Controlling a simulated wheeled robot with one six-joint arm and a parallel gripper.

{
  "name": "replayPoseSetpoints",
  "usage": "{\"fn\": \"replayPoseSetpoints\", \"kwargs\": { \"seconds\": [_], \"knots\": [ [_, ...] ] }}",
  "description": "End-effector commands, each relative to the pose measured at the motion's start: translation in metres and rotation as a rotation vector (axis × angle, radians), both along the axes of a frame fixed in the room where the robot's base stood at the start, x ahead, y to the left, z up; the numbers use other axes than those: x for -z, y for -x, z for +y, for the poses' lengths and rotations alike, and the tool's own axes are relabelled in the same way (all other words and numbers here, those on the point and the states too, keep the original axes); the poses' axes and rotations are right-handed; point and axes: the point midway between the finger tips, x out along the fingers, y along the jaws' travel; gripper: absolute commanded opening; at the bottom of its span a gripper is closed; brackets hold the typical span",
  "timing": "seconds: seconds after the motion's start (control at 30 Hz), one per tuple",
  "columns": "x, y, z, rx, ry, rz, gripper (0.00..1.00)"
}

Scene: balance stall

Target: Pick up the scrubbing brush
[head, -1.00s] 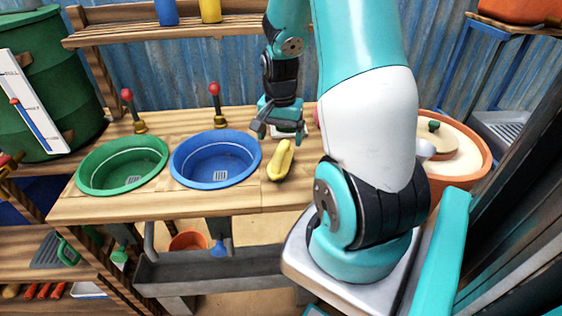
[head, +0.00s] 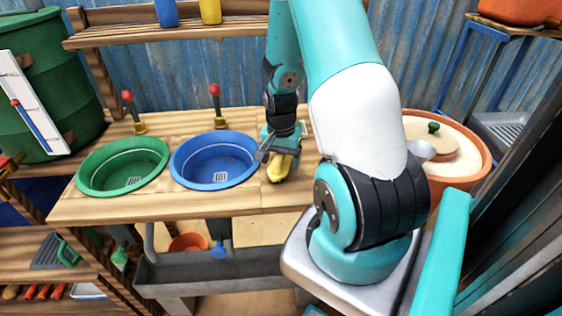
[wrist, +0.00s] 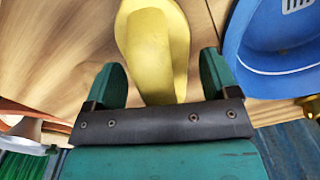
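The yellow scrubbing brush (head: 279,169) lies on the wooden counter just right of the blue basin, partly hidden by my gripper in the head view. It is long and rounded, and its bristles cannot be seen. In the wrist view the brush (wrist: 155,45) runs from the top edge down between my two green fingers. My gripper (head: 281,155) is over the brush, pointing down. In the wrist view my gripper (wrist: 162,75) is open, with a gap between each finger and the brush. The height of the fingertips above the counter is hard to tell.
The blue basin (head: 180,175) stands close to the left of the brush, with the green basin (head: 85,180) farther left. Two red-knobbed taps stand behind them. A lidded orange pot (head: 470,180) is at the right. The counter front (head: 235,200) is bare.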

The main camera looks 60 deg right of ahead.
Motion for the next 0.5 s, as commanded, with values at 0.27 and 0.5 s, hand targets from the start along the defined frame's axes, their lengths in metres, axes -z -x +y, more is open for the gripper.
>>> {"fn": "replayPoseSetpoints", "kwargs": {
  "seconds": [0.27, 0.5],
  "knots": [
    [-0.0004, 0.0, 0.0, 0.0, 0.0, 0.0, 0.28],
    [-0.0024, -0.0002, -0.0002, 0.0, 0.001, 0.0, 0.28]
  ]
}}
